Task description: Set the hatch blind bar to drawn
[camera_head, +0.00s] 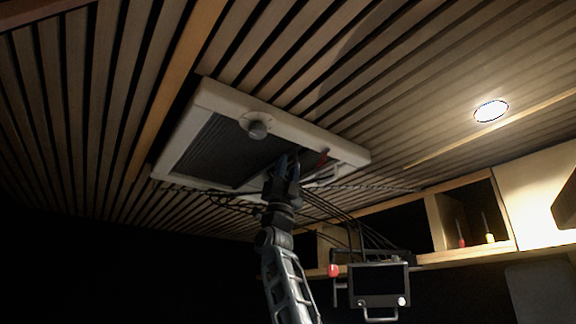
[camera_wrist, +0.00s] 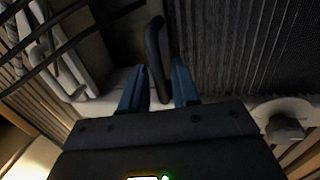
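The roof hatch has a white frame (camera_head: 215,95) set in the slatted ceiling. A dark pleated blind (camera_head: 225,150) covers the left part of its opening and also shows at the right of the wrist view (camera_wrist: 235,50). The dark blind bar (camera_wrist: 155,55) runs along the blind's edge in the wrist view; my arm and the dark background obscure it in the head view. My gripper (camera_head: 285,160) is raised to the hatch. In the wrist view its blue fingers (camera_wrist: 158,88) are apart, one on each side of the bar, with small gaps visible. Contact cannot be told.
A round knob (camera_head: 257,127) sits on the hatch frame, near my gripper at right in the wrist view (camera_wrist: 285,128). A white handle (camera_head: 325,178) and dark cables (camera_head: 320,210) are close by. A small screen (camera_head: 378,285) and wooden shelf (camera_head: 470,255) are lower right.

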